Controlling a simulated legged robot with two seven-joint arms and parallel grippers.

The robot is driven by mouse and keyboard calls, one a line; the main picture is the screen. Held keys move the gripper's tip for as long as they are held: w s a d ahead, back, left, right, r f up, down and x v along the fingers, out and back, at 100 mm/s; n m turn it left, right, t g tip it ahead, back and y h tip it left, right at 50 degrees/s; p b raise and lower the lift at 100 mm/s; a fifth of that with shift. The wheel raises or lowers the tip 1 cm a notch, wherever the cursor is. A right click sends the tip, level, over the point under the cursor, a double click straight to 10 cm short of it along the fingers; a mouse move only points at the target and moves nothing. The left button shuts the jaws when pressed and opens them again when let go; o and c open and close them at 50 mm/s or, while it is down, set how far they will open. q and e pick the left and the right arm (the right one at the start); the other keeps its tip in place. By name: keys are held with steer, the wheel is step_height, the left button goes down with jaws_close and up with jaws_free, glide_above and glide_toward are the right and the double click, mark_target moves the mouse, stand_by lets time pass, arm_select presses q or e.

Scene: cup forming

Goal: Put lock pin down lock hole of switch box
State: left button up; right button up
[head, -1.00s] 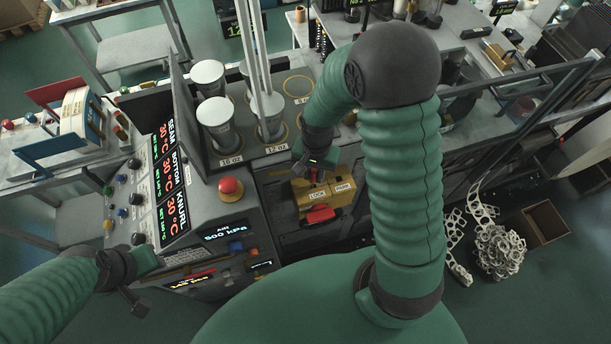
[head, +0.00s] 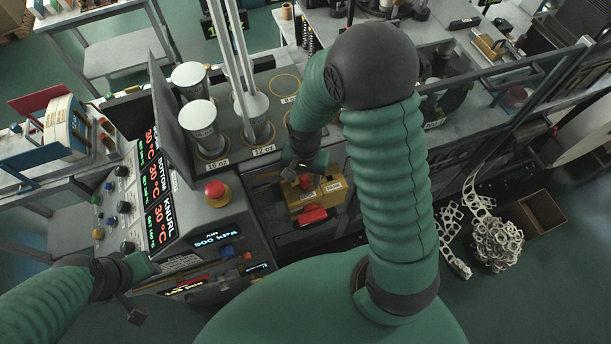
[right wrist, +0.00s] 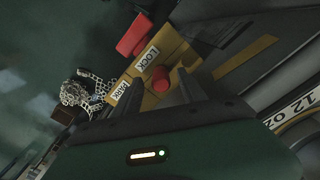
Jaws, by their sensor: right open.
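The yellow switch box (head: 328,194) is on the front of the machine, below the cup stations, with LOCK and PARK labels and a red handle (head: 313,216). In the right wrist view the box (right wrist: 172,50) shows its LOCK label, PARK label and red handle (right wrist: 134,36). A red knob, seemingly the lock pin's head (right wrist: 161,79), shows between the fingers of my right gripper (right wrist: 163,92). The gripper is open; I cannot tell whether it touches the knob. The pin's shaft and the lock hole are hidden. My left gripper (head: 137,290) is away at lower left, its jaw unclear.
A control panel (head: 150,195) with a red stop button (head: 217,192) stands left of the box. Cup stations (head: 205,125) with tall white stacks rise above it. A pile of white scrap strip (head: 497,243) and an open carton (head: 537,215) lie on the floor at right.

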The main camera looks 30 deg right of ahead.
steer(key=shift+w+a+r, duration=0.1)
steer(key=shift+a+r, duration=0.05)
steer(key=shift+r, duration=0.05)
step_height(320, 180, up, 16)
steer(key=b, duration=0.3)
steer(key=shift+d+r, duration=0.2)
steer(key=shift+f, duration=0.1)
